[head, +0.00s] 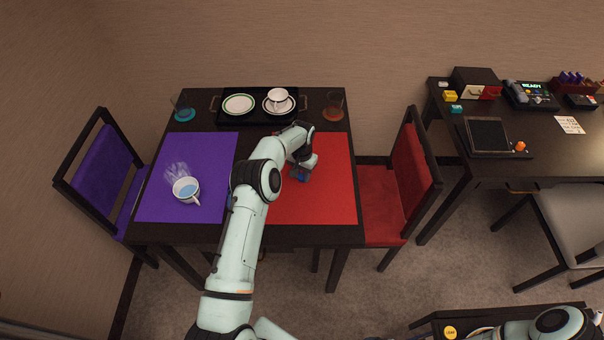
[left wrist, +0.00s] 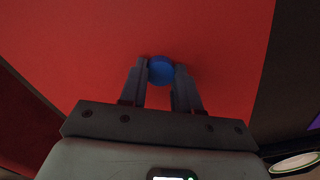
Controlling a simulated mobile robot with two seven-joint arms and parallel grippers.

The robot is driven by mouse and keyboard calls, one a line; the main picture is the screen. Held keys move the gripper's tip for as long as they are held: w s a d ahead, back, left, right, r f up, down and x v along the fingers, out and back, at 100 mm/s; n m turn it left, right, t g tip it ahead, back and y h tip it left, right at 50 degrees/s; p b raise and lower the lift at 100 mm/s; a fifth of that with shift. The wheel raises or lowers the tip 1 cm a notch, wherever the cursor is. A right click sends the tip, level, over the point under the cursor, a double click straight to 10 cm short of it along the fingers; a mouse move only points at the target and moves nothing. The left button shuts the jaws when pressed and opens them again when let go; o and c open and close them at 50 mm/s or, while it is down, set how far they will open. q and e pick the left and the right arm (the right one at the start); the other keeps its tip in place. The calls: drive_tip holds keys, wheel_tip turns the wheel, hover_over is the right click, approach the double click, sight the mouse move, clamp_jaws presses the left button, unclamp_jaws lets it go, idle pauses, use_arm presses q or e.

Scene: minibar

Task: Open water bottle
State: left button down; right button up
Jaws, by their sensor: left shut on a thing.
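My left gripper (head: 300,173) reaches over the red mat (head: 330,200) on the dining table. In the left wrist view its fingers (left wrist: 160,75) are shut on a small round blue cap (left wrist: 161,69), held at the fingertips. No bottle body shows around the cap in that view, only red mat. In the head view, a small bluish sliver (head: 232,201) shows at the left side of my left arm; the arm hides most of it, so I cannot tell whether it is the water bottle. My right gripper is not in view.
A black tray (head: 258,114) with a plate and a cup on a saucer lies at the back between two glasses. The red chair (head: 410,165) stands right of the table. The red mat's right part is clear.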

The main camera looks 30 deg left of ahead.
use_arm(q)
drive_tip(key=shift+f, duration=0.15)
drive_tip(key=c, duration=0.8)
unclamp_jaws()
